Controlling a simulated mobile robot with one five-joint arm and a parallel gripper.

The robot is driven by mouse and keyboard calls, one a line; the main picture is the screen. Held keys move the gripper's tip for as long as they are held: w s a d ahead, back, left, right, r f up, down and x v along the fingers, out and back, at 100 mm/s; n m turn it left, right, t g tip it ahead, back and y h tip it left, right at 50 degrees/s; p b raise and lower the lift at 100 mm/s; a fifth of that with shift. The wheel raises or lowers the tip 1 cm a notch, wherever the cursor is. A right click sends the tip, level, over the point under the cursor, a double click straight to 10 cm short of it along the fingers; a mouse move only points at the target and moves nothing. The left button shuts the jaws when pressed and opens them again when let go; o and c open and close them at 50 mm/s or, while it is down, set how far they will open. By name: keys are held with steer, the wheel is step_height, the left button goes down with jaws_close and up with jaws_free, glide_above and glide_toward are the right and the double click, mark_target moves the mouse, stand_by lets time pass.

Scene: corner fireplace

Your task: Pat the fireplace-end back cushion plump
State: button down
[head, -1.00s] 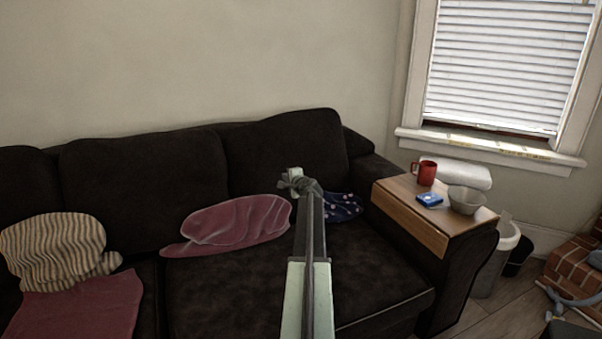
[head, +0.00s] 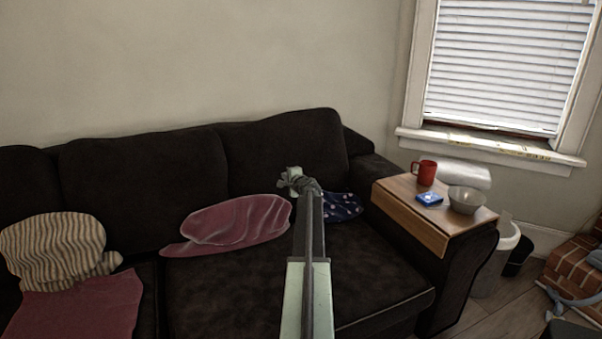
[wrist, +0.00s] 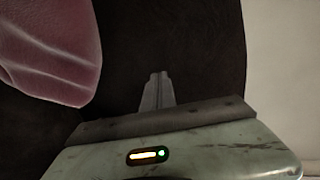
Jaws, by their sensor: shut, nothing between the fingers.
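The fireplace-end back cushion (head: 288,145) is the dark one at the right of the sofa, upright against the wall side. It also fills most of the wrist view as a dark surface (wrist: 195,50). My gripper (head: 297,182) is in front of its lower part in the head view. In the wrist view my fingers (wrist: 157,78) are together, empty, and point at the dark cushion. I cannot tell whether the tips touch it. My arm hides part of the seat and the cushion's lower edge.
A maroon pillow (head: 235,222) lies left of my gripper, and a navy dotted pillow (head: 343,206) lies right. The wooden armrest tray (head: 410,228) holds a red mug (head: 424,172), a blue box (head: 429,199) and a bowl (head: 466,200). Bricks (head: 578,262) stand at far right.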

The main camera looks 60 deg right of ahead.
steer(key=shift+x, duration=0.95)
steer(key=shift+s+d, duration=0.1)
glide_toward(304, 171)
steer(key=shift+w+d+f, duration=0.1)
steer(key=shift+w+d, duration=0.15)
steer(key=shift+w, duration=0.45)
steer(key=shift+w+d+f, duration=0.1)
steer(key=shift+w+d, duration=0.15)
steer(key=shift+w, duration=0.45)
steer(key=shift+w+d+f, duration=0.1)
steer(key=shift+w+d, duration=0.2)
steer(key=shift+w, duration=0.4)
steer(key=shift+w+d, duration=0.1)
steer(key=shift+x, duration=1.2)
steer(key=shift+s+d+r, duration=0.1)
steer(key=shift+s+d, duration=0.85)
steer(key=shift+s, duration=0.3)
steer(key=shift+s+d+r, duration=0.1)
steer(key=shift+s+d, duration=0.85)
steer(key=shift+s, duration=0.25)
steer(key=shift+s+d+r, duration=0.1)
steer(key=shift+s+d, duration=0.85)
steer(key=shift+s, duration=0.3)
steer(key=shift+w, duration=0.1)
